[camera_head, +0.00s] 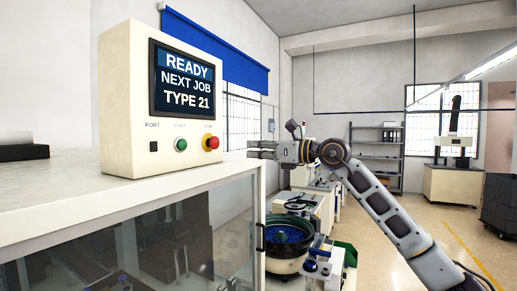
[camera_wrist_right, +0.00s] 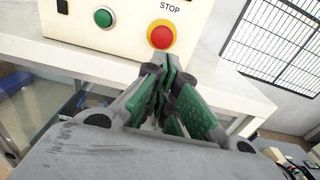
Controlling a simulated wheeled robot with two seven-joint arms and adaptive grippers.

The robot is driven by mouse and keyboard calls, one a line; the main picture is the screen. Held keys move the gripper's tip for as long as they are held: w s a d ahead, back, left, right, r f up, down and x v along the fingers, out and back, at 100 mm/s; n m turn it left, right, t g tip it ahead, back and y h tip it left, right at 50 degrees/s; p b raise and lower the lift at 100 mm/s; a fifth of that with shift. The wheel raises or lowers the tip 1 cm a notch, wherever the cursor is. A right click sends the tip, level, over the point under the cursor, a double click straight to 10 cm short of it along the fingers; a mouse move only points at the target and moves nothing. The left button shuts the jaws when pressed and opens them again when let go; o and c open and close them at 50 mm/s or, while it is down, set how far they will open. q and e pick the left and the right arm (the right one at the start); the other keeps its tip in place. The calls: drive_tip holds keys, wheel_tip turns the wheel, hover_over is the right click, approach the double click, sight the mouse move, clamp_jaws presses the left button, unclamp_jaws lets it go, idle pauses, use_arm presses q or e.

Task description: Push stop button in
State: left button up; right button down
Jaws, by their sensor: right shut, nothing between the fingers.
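The red stop button (camera_head: 212,142) with its yellow collar sits at the lower right of the cream control box (camera_head: 121,95). In the wrist view the stop button (camera_wrist_right: 161,35) shows under the label STOP. My right gripper (camera_head: 254,149) points left toward the box, to the right of the button in the head view. Its fingers are shut and empty, with the fingertips (camera_wrist_right: 168,68) just below the button in the wrist view. A gap or contact with the button cannot be told from the wrist view; the head view shows them apart. My left gripper is out of view.
A green button (camera_head: 181,145) sits left of the stop button. The box's screen (camera_head: 184,82) reads READY NEXT JOB TYPE 21. The box stands on a white cabinet top (camera_head: 60,190) with glass below. A bowl feeder (camera_head: 286,237) with blue parts stands beyond the cabinet.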

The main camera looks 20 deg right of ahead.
sight(216, 146)
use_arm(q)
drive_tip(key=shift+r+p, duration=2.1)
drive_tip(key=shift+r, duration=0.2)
use_arm(e)
drive_tip(key=shift+x, duration=5.8)
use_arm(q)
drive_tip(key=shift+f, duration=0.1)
use_arm(e)
drive_tip(key=shift+w+a, duration=0.35)
drive_tip(key=shift+w, duration=0.1)
drive_tip(key=shift+r, duration=0.1)
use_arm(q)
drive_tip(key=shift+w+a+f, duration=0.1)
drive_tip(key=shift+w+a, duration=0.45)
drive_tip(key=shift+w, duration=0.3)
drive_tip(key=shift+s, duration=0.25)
